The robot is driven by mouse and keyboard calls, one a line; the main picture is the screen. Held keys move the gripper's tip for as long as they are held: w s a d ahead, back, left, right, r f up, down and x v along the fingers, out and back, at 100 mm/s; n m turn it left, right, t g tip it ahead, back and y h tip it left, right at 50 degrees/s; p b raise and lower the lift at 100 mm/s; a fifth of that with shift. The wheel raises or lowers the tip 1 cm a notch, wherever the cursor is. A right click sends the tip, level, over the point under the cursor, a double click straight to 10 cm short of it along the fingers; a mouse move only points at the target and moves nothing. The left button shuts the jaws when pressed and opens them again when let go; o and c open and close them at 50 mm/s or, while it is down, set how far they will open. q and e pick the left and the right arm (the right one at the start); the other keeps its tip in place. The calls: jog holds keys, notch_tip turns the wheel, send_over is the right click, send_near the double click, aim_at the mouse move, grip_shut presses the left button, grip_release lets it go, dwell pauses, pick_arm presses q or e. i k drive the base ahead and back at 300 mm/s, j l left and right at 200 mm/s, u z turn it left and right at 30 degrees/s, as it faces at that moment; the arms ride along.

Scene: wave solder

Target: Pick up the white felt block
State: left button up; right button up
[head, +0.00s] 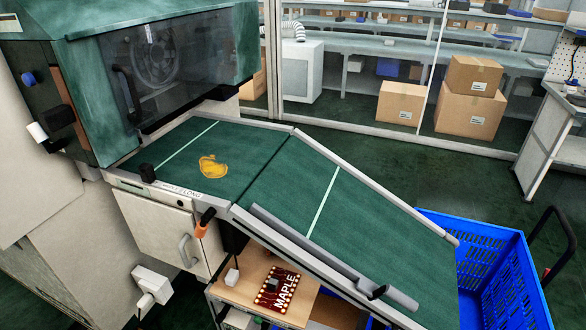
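I cannot clearly make out a white felt block. Neither of my grippers shows in the head view.
A green machine (185,25) stands at the upper left. Its green conveyor (345,215) slopes down to the right toward a blue crate (505,290), with a yellow-orange item (213,167) on its upper part. Cardboard boxes (402,102) stand behind. The floor (420,165) behind the conveyor is clear.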

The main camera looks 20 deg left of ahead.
aim_at(232, 277)
jog(key=u, duration=1)
